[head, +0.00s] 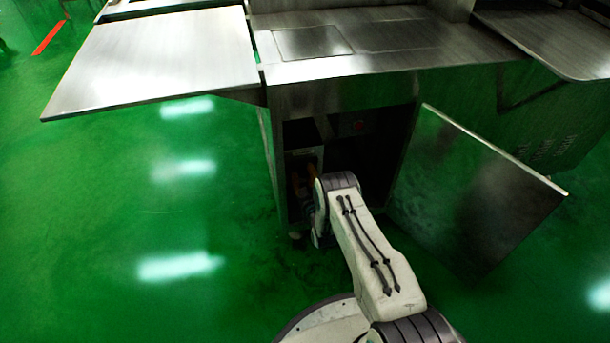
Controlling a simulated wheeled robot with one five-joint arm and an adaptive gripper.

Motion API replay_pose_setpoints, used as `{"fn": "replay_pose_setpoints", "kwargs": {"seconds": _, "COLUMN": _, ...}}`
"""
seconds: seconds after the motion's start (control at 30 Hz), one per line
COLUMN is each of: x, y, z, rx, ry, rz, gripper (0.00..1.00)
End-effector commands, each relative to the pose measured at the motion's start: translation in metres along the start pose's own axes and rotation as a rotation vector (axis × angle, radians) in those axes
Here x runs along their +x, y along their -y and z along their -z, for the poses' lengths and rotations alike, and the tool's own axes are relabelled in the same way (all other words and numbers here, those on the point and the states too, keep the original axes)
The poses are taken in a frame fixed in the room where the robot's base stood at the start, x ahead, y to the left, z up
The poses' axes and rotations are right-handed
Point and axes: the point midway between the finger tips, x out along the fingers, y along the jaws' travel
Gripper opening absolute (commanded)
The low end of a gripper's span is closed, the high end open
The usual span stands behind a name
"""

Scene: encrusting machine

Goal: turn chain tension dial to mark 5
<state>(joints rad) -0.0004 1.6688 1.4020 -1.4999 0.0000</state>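The chain tension dial cannot be made out; the inside of the open cabinet (352,150) is dark and partly covered by my arm. My arm reaches from the bottom of the head view to the cabinet's left side. My gripper (299,193) is a small dark shape at the left of the opening, mostly hidden by my wrist and shadow. Whether its fingers are open or touch anything cannot be told. A brownish-orange part (312,171) shows just above it, next to a grey box-like part (301,157).
The cabinet door (475,190) stands open to the right of my arm. A steel side table (160,55) juts out at upper left, and a steel top (400,45) lies above the opening. The green floor at left is clear.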

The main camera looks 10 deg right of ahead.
Motion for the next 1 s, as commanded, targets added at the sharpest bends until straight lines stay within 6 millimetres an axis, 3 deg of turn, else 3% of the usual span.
{"fn": "replay_pose_setpoints", "kwargs": {"seconds": 0.4, "x": -0.0003, "y": 0.0003, "z": -0.0011, "rx": 0.000, "ry": 0.003, "rz": 0.000, "gripper": 0.05}}
{"fn": "replay_pose_setpoints", "kwargs": {"seconds": 0.57, "x": -0.0004, "y": 0.0004, "z": -0.0015, "rx": 0.024, "ry": 0.004, "rz": 0.001, "gripper": 0.05}}
{"fn": "replay_pose_setpoints", "kwargs": {"seconds": 1.0, "x": -0.0005, "y": 0.0014, "z": -0.0023, "rx": 0.415, "ry": 0.007, "rz": 0.001, "gripper": 0.04}}
